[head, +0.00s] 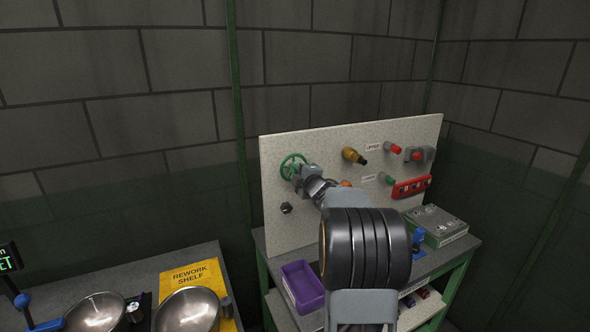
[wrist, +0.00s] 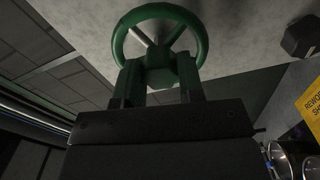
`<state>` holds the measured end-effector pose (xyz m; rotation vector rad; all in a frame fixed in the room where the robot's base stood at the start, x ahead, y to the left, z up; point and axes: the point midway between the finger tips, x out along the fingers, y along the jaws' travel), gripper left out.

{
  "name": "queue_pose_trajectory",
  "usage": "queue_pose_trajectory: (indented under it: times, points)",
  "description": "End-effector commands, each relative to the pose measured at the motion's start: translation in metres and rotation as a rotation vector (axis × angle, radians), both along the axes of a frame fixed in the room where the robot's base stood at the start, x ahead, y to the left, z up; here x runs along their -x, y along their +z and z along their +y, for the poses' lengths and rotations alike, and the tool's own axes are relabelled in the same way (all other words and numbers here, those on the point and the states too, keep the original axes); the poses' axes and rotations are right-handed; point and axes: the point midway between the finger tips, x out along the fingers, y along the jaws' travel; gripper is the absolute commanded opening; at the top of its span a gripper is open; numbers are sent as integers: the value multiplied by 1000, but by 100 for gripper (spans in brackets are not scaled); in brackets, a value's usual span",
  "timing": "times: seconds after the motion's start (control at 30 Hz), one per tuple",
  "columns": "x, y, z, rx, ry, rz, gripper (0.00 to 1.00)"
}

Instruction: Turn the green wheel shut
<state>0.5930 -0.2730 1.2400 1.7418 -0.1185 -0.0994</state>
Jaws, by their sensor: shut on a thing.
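The green wheel (head: 292,166) is mounted at the upper left of the pale upright panel (head: 281,225). It is a round rim with spokes. In the wrist view the wheel (wrist: 161,16) fills the top middle, with its hub between my fingers. My gripper (wrist: 160,80) is shut on the wheel, its two fingers on either side of the lower hub and rim. In the head view my gripper (head: 303,178) reaches the wheel's lower right, and my arm hides part of the panel's middle. I cannot tell how far the wheel is turned.
The panel also bears a yellow-and-black knob (head: 354,155), a red knob (head: 392,148), a green knob (head: 386,179), a red switch strip (head: 411,187) and a dark hex knob (head: 286,208). A purple bin (head: 303,286) and a grey box (head: 436,226) stand on the bench below. Metal bowls (head: 188,311) stand left.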

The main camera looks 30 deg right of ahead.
Motion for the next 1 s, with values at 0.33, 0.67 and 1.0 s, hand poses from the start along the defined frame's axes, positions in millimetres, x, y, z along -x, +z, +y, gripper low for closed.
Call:
queue_pose_trajectory:
  times: [0.33, 0.67, 1.0]
  points:
    - [0, 0, 0, -284, 0, -39, 7]
    - [0, 0, 0, -863, 0, -118, 7]
    - [0, 0, 0, -1460, 0, -200, 7]
